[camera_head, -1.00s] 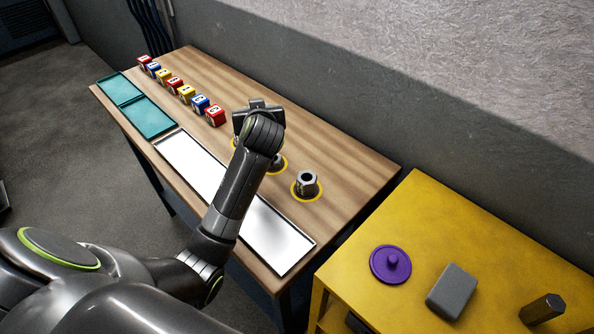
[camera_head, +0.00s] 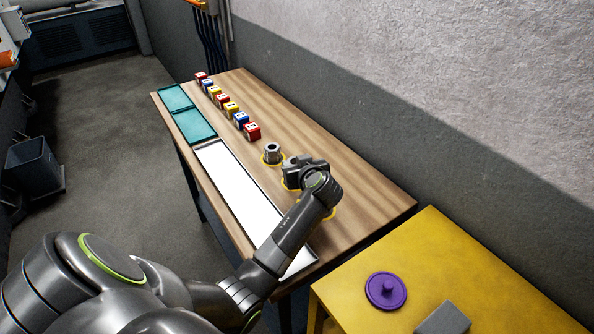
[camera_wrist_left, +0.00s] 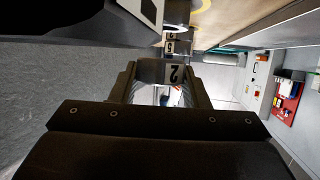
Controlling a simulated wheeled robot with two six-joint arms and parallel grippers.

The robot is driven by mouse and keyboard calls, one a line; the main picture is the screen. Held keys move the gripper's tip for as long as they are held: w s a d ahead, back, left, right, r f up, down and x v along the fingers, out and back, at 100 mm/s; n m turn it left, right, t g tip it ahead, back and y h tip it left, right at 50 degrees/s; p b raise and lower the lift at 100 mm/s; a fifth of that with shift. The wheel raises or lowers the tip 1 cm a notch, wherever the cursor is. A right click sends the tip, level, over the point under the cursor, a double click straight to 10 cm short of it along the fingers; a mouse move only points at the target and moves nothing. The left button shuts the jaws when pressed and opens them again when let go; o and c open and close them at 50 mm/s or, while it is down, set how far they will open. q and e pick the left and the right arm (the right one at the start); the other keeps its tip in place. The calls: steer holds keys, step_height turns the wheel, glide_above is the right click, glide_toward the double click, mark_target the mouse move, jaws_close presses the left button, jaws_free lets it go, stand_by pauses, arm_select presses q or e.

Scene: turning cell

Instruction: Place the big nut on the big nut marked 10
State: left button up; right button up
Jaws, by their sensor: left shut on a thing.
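My left gripper (camera_head: 300,174) is over the right half of the wooden table. In the left wrist view its fingers are shut on a grey metal nut (camera_wrist_left: 152,72) with a label reading 2. Beyond it in that view stands another metal piece with a label that looks like 5 (camera_wrist_left: 171,47). In the head view a grey nut (camera_head: 272,150) stands upright in a yellow ring, left of the gripper. Its mark is too small to read. A further yellow ring (camera_head: 331,213) shows beside my wrist. What stands there and under the gripper is hidden. My right gripper is out of view.
Several lettered cubes (camera_head: 252,131) stand in a row along the table. Teal trays (camera_head: 194,125) and a long white tray (camera_head: 237,189) lie along the front edge. A yellow table (camera_head: 490,275) at right holds a purple lidded disc (camera_head: 386,290) and a grey block (camera_head: 442,319). A wall rises behind.

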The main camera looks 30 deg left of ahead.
arm_select(q)
step_height(320, 180, down, 3)
steer(key=shift+r, duration=0.2)
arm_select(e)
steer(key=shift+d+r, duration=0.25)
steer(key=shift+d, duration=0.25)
arm_select(q)
steer(key=shift+f, duration=0.1)
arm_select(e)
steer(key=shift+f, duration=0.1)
arm_select(q)
steer(key=o, duration=0.7)
steer(key=shift+f, duration=0.1)
steer(key=shift+c, duration=0.2)
steer(key=o, duration=0.4)
steer(key=shift+o, duration=0.2)
steer(key=shift+r, duration=0.2)
steer(key=shift+s+d+r+p, duration=0.15)
steer(key=shift+d+p, duration=0.05)
steer(key=shift+p, duration=0.15)
steer(key=p+v, duration=0.3)
steer(key=v, duration=0.8)
steer(key=shift+s+d+r, duration=0.15)
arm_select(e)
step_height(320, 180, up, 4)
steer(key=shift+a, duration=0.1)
